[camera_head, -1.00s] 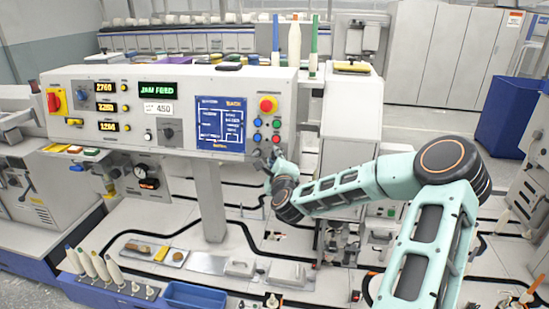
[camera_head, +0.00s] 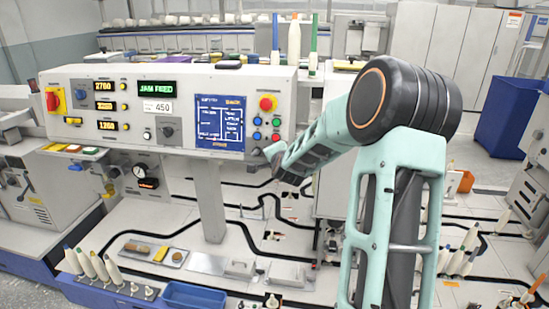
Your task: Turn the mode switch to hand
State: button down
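The control panel (camera_head: 180,88) stands upright on a grey post. A black rotary knob (camera_head: 168,131) sits on a grey plate low in the panel's middle. Another small dark knob or part (camera_head: 256,152) shows at the lower right, below the coloured buttons. The labels are too small to read, so I cannot tell which one is the mode switch. My gripper (camera_head: 261,164) is at the panel's lower right corner, close to that dark part; I cannot tell whether they touch. My forearm hides most of the gripper, and its fingers are unclear.
A red-and-yellow switch (camera_head: 53,99) is at the panel's left end. Bobbins (camera_head: 100,268) and a blue tray (camera_head: 194,296) stand below.

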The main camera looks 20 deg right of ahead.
jog(key=shift+a+r+n+g, duration=0.15)
jog(key=shift+n+g, duration=0.25)
jog(key=shift+n, duration=0.8)
jog(key=shift+h, duration=0.3)
jog(key=c, duration=1.6)
grip_release()
jog(key=v, duration=1.1)
jog(key=shift+s+r, duration=0.2)
jog(key=shift+s, duration=0.2)
